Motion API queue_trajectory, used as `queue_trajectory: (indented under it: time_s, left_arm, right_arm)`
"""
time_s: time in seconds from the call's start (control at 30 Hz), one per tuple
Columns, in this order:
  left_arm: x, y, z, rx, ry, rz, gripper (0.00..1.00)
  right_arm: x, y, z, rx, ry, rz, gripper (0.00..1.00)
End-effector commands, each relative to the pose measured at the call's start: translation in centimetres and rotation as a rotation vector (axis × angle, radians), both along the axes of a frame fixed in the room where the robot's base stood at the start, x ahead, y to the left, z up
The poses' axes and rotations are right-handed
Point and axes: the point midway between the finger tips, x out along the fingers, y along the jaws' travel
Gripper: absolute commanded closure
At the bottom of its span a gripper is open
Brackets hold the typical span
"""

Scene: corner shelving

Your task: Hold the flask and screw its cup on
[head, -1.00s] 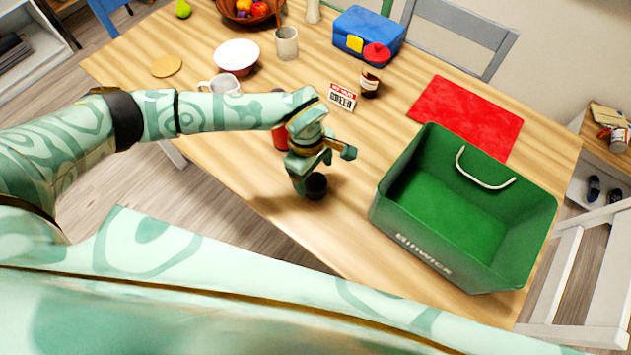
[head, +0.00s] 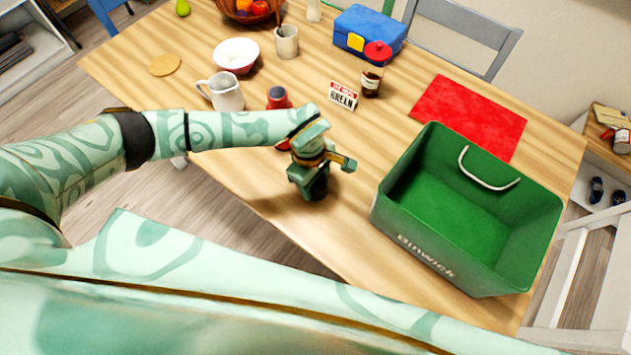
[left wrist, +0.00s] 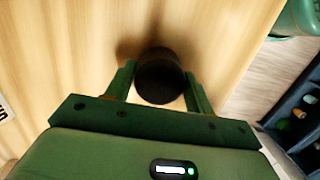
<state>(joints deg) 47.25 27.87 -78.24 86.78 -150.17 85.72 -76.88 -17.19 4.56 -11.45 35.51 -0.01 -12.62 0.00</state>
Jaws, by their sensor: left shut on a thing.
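The red flask (head: 278,97) stands on the table behind my left forearm in the head view; the arm hides its middle. Its top shows above the arm and a bit of red below. My left gripper (head: 312,185) is shut on a small dark cup (head: 319,188), near the table's front edge, in front of the flask and apart from it. In the left wrist view the dark cup (left wrist: 160,76) sits between the two green fingers (left wrist: 158,88). I cannot tell whether the cup touches the table. My right gripper is not in view.
A green crate (head: 405,241) stands to the right, with a red mat (head: 470,115) behind it. A small sign (head: 343,96), a brown jar (head: 371,82), a white pitcher (head: 226,92) and a grey mug (head: 286,41) stand farther back. Bare table lies between gripper and crate.

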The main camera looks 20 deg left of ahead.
Motion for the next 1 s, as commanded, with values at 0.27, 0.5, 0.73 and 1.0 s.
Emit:
queue_trajectory:
  time_s: [0.27,0.5,0.73,1.0]
  left_arm:
    - [0.0,0.0,0.2,0.0,-0.001,0.0,0.69]
    - [0.2,0.0,2.5,0.0,-0.005,-0.001,0.69]
    - [-3.0,-0.6,7.5,-0.002,-0.005,-0.005,0.69]
    - [-9.4,-1.7,11.3,-0.001,0.0,-0.005,0.69]
  right_arm:
    - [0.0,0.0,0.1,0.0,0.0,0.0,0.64]
    - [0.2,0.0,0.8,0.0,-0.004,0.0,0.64]
    - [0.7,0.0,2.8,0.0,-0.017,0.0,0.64]
    - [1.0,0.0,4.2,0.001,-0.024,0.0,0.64]
